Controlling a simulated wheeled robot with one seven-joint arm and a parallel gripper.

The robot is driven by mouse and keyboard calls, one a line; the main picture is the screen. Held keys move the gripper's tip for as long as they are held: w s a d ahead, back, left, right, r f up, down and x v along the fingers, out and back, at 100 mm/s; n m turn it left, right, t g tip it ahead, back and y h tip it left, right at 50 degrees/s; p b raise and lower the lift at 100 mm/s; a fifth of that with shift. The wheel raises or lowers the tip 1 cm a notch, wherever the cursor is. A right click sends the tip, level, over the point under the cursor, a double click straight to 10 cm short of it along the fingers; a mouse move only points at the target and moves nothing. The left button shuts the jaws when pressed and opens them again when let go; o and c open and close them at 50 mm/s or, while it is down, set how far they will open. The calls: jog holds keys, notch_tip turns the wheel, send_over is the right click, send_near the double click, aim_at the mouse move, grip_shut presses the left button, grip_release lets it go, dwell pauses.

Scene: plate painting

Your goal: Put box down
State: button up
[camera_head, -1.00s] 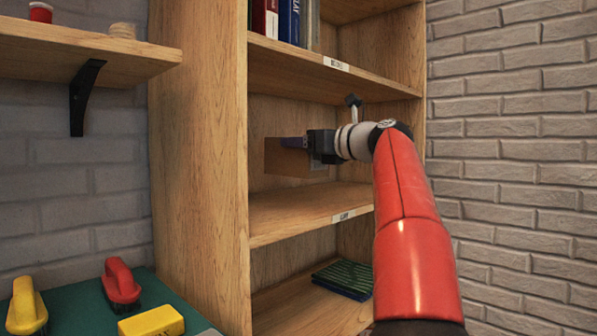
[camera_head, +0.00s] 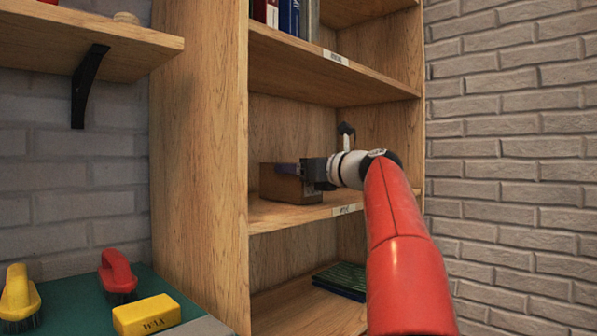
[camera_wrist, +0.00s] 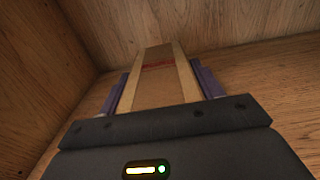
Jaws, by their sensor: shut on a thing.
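A brown box (camera_head: 289,188) is on the middle shelf (camera_head: 275,214) of the wooden bookcase, at or very close to the board. My gripper (camera_head: 300,170) is shut on the box from the right, with my arm reaching in from the front right. In the wrist view the box (camera_wrist: 158,78) lies between the two purple fingers of my gripper (camera_wrist: 160,92), with a reddish strip across its top. Whether the box's underside fully touches the shelf cannot be told.
Books (camera_head: 290,18) stand on the shelf above. Dark green flat items (camera_head: 343,277) lie on the shelf below. The bookcase's left side panel (camera_head: 200,130) is close to the box. A green bench at lower left holds brushes and a yellow block (camera_head: 147,315).

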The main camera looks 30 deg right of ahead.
jog(key=o, duration=1.4)
jog(key=v, duration=1.2)
jog(key=shift+r+b, duration=0.1)
jog(key=shift+b, duration=0.25)
